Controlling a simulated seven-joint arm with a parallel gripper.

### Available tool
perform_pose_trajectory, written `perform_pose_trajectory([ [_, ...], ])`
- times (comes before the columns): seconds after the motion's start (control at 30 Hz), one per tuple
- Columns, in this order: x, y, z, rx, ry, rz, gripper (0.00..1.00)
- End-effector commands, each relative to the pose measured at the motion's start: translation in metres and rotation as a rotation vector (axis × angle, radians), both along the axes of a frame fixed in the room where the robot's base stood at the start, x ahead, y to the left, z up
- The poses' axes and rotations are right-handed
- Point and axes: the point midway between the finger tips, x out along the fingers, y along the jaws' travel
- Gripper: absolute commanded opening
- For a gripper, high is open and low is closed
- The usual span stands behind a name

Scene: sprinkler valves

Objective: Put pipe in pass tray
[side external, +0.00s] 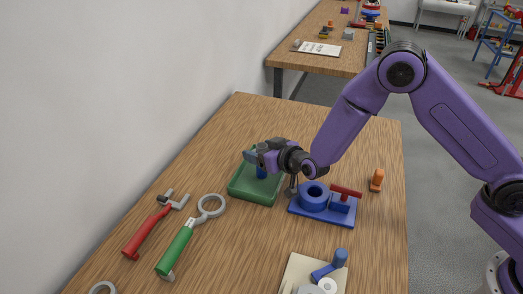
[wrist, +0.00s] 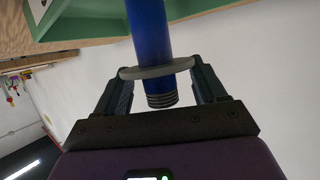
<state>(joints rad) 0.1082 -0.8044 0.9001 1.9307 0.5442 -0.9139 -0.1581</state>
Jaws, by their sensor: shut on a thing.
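My gripper (side external: 255,158) is shut on the blue pipe (side external: 261,172) above the green tray (side external: 240,190). In the wrist view, the pipe (wrist: 149,30) runs between the two fingers of my gripper (wrist: 162,80). A grey ring (wrist: 155,71) sits around it near its dark threaded end. The pipe's other end points toward the green tray (wrist: 85,28) and is cut off by the frame edge. I cannot tell whether the pipe touches the tray floor. I see no pass label on the tray.
A blue fixture (side external: 314,200) with a red-handled part (side external: 346,192) stands right of the tray. An orange part (side external: 377,180) is further right. A beige board (side external: 300,270) is in front.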

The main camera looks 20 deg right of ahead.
Motion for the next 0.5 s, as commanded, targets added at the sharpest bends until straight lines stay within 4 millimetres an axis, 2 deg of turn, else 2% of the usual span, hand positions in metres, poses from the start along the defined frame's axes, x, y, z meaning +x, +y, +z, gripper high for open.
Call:
perform_pose_trajectory([
  [0.07,0.0003,0.0003,-0.0018,0.000,-0.002,0.000,0.21],
  [0.1,0.0000,0.0000,-0.0023,0.000,0.000,0.000,0.80],
  [0.17,0.0000,0.0000,-0.0022,0.000,0.000,0.000,0.96],
  [0.5,0.0000,0.0000,0.0001,0.000,0.000,0.000,0.96],
])
